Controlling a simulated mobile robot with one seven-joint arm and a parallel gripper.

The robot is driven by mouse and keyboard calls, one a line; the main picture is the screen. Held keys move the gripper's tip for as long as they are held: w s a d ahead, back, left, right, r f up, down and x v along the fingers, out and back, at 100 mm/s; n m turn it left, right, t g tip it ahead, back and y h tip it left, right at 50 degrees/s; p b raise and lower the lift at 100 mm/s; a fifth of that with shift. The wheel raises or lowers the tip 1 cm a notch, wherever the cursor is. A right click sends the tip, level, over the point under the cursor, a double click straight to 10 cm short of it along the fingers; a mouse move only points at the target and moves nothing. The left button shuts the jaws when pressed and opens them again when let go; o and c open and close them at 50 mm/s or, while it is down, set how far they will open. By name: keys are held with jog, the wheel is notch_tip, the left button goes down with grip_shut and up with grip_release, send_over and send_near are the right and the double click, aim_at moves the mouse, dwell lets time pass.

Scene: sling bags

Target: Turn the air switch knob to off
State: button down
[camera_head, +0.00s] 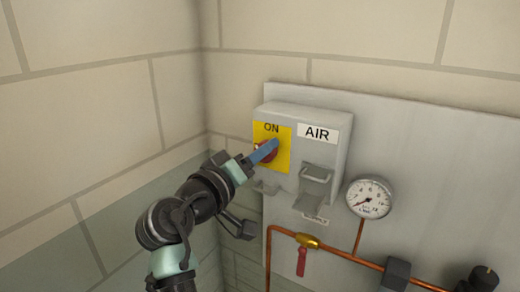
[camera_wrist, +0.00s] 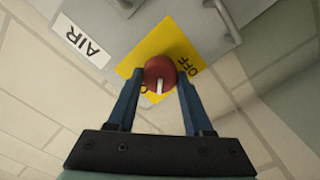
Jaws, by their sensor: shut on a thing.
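The air switch is a grey box (camera_head: 310,135) on a wall panel, with an AIR label (camera_head: 317,133) and a yellow plate (camera_head: 283,163) reading ON at its top. A red knob (camera_head: 263,152) sits on the plate, partly hidden by my gripper (camera_head: 267,151) in the head view. In the wrist view the red knob (camera_wrist: 160,72) lies between the two blue fingers of my gripper (camera_wrist: 160,90), which are shut on it from both sides. A white mark shows on the knob. The word OFF is readable on the plate beside it; the ON lettering is mostly covered.
A metal latch (camera_head: 316,180) juts from the box right of the knob. A pressure gauge (camera_head: 369,197), copper pipe (camera_head: 345,258) and red-handled valve (camera_head: 301,261) are mounted lower right.

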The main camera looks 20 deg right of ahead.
jog(key=shift+f+n+p, duration=0.15)
jog(key=shift+n+p, duration=2.25)
jog(key=shift+n, duration=2.2)
jog(key=shift+c, duration=1.5)
grip_release()
jog(key=shift+a, duration=0.1)
jog(key=b+v, duration=0.5)
jog(key=v, duration=0.8)
